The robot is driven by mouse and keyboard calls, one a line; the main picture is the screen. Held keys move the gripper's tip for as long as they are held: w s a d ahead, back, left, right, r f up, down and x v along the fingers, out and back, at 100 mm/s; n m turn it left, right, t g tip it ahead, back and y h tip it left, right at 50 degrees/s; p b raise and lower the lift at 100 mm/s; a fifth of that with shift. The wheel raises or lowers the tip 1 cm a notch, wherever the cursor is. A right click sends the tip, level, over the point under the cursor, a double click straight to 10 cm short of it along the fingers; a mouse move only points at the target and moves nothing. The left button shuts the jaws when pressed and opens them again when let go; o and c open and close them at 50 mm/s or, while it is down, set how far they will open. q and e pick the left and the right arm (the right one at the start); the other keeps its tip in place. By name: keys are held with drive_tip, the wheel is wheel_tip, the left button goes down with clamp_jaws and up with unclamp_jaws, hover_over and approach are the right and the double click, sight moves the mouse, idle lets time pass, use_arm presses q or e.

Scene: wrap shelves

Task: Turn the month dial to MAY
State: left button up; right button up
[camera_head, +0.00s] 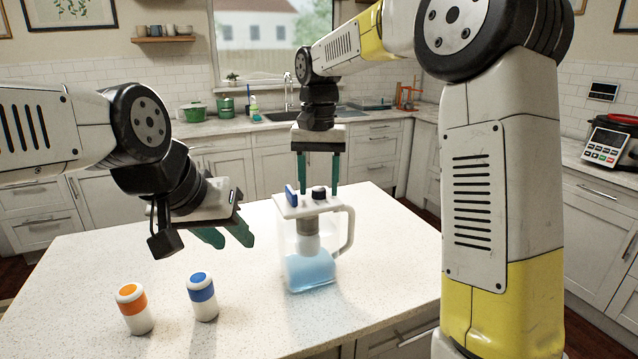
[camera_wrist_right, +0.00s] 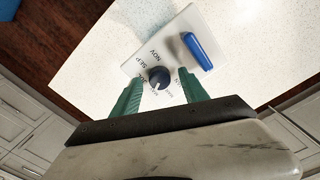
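A clear pitcher (camera_head: 311,270) with blue water stands on the counter, its white lid (camera_head: 283,210) carrying the black month dial (camera_head: 319,193) and a blue tab (camera_head: 291,196). In the right wrist view the dial (camera_wrist_right: 159,77) is ringed by month labels; NOV and SEP read clearly, others are partly hidden or too small. Which month the dial's mark faces I cannot tell. My right gripper (camera_head: 318,184) points down over the lid, open, with its green fingers apart on either side of the dial. My left gripper (camera_head: 226,236) is left of the pitcher, above the counter, holding nothing visible.
An orange-banded jar (camera_head: 134,309) and a blue-banded jar (camera_head: 202,296) stand at the front left of the white counter (camera_head: 85,258). The counter right of the pitcher is clear. A sink and cabinets line the back wall.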

sight(319, 188)
wheel_tip(319, 188, up, 7)
drive_tip(key=shift+f, duration=0.2)
drive_tip(key=shift+r, duration=0.6)
drive_tip(key=shift+d, duration=0.1)
drive_tip(key=s+d+f+t+y, duration=0.1)
drive_tip(key=s+d+f+t, duration=0.2)
drive_tip(key=s+d, duration=0.4)
drive_tip(key=s+d+f+n+t+y, duration=0.1)
drive_tip(key=s+d+f+t, duration=0.2)
drive_tip(key=s+d, duration=0.4)
drive_tip(key=s+f, duration=0.1)
drive_tip(key=s, duration=0.6)
drive_tip(key=shift+d+f, duration=0.15)
drive_tip(key=shift+f, duration=0.1)
